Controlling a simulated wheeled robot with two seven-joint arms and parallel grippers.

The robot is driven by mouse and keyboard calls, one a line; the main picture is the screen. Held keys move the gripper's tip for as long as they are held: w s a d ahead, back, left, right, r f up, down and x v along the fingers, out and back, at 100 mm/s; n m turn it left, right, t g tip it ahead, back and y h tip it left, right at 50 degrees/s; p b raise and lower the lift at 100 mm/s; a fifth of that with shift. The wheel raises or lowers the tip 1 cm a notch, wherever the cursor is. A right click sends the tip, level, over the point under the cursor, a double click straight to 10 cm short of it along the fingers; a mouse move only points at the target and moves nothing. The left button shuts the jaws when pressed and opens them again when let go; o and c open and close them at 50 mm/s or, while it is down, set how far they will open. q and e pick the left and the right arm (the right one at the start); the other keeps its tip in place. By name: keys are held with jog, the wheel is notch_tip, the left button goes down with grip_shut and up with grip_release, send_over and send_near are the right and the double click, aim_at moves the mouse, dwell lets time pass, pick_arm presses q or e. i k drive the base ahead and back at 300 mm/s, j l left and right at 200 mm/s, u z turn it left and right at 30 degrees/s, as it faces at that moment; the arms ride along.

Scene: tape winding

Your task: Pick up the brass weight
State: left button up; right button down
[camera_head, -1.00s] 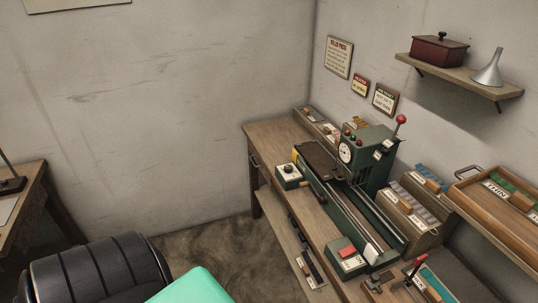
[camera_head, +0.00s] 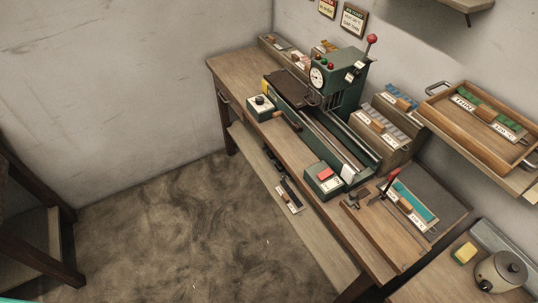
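I cannot make out a brass weight in this view. A green machine (camera_head: 337,84) with a dial, a red-knobbed lever and a long bed stands on a wooden workbench (camera_head: 238,72). Some small items on the bench are too small to identify. Neither of my grippers is in view.
A control box with a red button (camera_head: 325,179) sits at the bench's front edge. A wooden tray (camera_head: 477,147) is on the right. A yellow block (camera_head: 464,253) and a round lidded pot (camera_head: 503,270) stand at lower right. Open floor (camera_head: 180,225) lies left of the bench.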

aim_at(271, 154)
jog(key=i+j+z, duration=0.1)
jog(key=z, duration=1)
jog(key=j+z, duration=0.25)
jog(key=j, duration=0.25)
jog(key=j+z, duration=0.25)
jog(key=j, duration=0.25)
jog(key=j+z, duration=0.3)
jog(key=j, duration=0.15)
jog(key=k+j+z, duration=0.1)
jog(key=j+z, duration=0.15)
jog(key=j, duration=0.25)
jog(key=k+j+z, duration=0.25)
jog(key=j, duration=0.2)
jog(key=i, duration=0.1)
